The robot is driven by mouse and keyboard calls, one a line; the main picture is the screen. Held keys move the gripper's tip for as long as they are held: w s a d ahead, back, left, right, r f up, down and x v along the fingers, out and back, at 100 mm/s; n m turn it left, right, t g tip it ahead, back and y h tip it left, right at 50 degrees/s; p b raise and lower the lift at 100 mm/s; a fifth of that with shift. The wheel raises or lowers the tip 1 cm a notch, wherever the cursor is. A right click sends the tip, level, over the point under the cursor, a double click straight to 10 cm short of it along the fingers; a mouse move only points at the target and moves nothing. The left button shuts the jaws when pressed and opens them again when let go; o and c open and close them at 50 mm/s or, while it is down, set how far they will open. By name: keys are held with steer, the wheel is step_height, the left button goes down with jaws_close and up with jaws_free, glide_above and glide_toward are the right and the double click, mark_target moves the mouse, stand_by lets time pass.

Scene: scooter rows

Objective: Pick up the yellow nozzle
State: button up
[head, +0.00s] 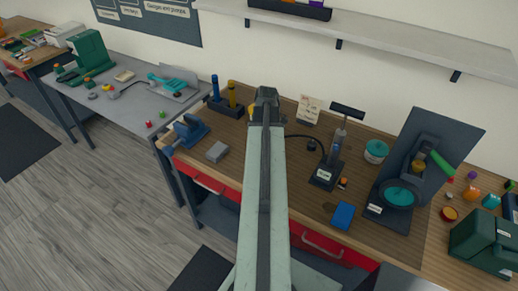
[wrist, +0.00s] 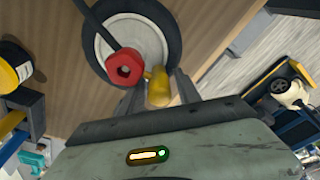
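The yellow nozzle (wrist: 158,88) shows in the wrist view as a small rounded yellow piece. It sits beside a red fitting (wrist: 124,68) on a black hose, in front of a wheel with a dark tyre (wrist: 172,22) and pale disc. My gripper (wrist: 158,92) has its two dark fingers apart, one on each side of the nozzle. Whether a finger touches it cannot be told. In the head view my gripper (head: 266,95) is over the back of the wooden bench, and my arm hides the nozzle and wheel.
A holder (head: 225,106) with blue and yellow bottles is left of my gripper. A shelf (head: 400,38) runs along the wall.

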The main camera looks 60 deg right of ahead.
jaws_close()
